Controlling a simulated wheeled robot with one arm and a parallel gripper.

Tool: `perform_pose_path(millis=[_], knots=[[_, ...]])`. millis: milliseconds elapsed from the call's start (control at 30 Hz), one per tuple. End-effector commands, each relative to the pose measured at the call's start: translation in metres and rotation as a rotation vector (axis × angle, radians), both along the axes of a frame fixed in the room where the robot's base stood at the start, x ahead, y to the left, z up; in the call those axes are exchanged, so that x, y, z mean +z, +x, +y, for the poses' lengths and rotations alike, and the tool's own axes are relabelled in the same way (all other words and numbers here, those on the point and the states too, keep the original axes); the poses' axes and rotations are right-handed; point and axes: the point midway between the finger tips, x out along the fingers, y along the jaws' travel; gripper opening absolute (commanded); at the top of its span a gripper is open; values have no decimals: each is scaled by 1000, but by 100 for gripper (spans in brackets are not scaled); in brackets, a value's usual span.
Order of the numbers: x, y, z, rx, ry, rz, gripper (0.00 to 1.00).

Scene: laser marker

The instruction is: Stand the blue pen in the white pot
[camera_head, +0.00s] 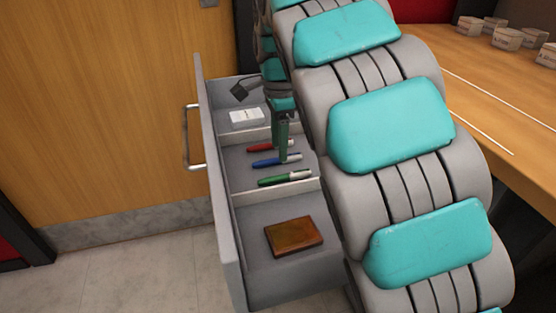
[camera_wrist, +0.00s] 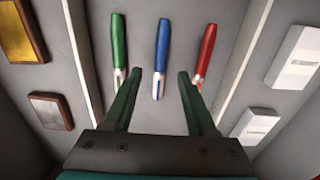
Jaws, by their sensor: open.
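The blue pen (camera_head: 267,162) lies in the middle compartment of an open grey drawer (camera_head: 230,235), between a red and a green pen. In the wrist view the blue pen (camera_wrist: 162,45) lies lengthwise, its white end between my fingertips. My gripper (camera_head: 284,158) points down over the pens, and in the wrist view its fingers (camera_wrist: 160,75) are apart with nothing held. Whether the fingers reach down beside the pen is unclear.
The green pen (camera_wrist: 118,45) and red pen (camera_wrist: 207,50) lie close on either side. Drawer dividers (camera_wrist: 82,60) flank the pens. A brown item (camera_head: 294,237) and a white box (camera_head: 247,118) lie in neighbouring compartments. The wooden table (camera_head: 480,110) has clear room in front of the pots.

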Motion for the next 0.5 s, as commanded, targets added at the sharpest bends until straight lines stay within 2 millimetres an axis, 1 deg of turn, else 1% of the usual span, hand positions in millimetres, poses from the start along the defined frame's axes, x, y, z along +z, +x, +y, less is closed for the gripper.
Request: perform_pose_path(millis=[33, 100, 200, 433, 467, 500], knots=[[-8, -2, 1, 0, -2, 7, 57], [-18, -1, 1, 0, -1, 5, 57], [-26, -1, 1, 1, -1, 3, 57], [-28, 0, 1, 1, -1, 2, 57], [-28, 0, 1, 1, -1, 2, 55], [-28, 0, 1, 1, -1, 2, 51]])
